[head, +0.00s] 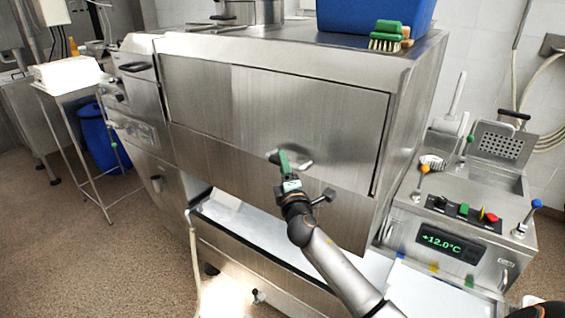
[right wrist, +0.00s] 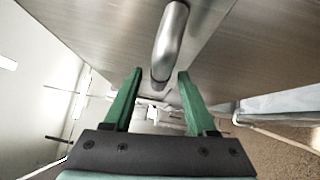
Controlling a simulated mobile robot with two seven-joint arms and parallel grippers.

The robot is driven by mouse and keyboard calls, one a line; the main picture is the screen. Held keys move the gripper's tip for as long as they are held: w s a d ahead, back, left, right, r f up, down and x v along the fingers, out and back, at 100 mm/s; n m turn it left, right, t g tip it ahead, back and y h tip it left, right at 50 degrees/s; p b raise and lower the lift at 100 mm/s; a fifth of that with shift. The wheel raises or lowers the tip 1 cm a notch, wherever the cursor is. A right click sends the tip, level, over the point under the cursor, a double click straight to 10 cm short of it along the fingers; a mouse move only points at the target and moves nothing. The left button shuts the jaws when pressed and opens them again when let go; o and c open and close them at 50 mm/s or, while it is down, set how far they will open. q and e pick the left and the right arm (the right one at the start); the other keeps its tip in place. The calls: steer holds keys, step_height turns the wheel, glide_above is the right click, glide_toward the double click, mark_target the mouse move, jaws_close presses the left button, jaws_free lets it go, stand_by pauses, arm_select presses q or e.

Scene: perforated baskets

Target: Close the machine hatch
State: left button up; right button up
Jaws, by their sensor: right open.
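The steel hatch (head: 310,115) is a wide flat panel on the front of the big machine. It hangs nearly in line with the front, with a dark seam along its right edge; I cannot tell whether it is fully shut. Its short bar handle (head: 304,162) sits low on the panel. My right gripper (head: 283,160) is at the handle, with green fingers. In the right wrist view the curved handle (right wrist: 170,45) reaches down toward the space between the open fingers (right wrist: 160,73); contact is not clear. My left gripper is out of view.
A blue bin (head: 365,15) and a green brush (head: 386,36) stand on the machine's top. A fryer-like unit with a temperature display (head: 450,243) stands close on the right. Floor at the lower left is clear.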

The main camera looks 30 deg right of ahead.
steer(key=shift+x, duration=1)
steer(key=shift+c, duration=0.4)
jaws_close()
stand_by(0.4)
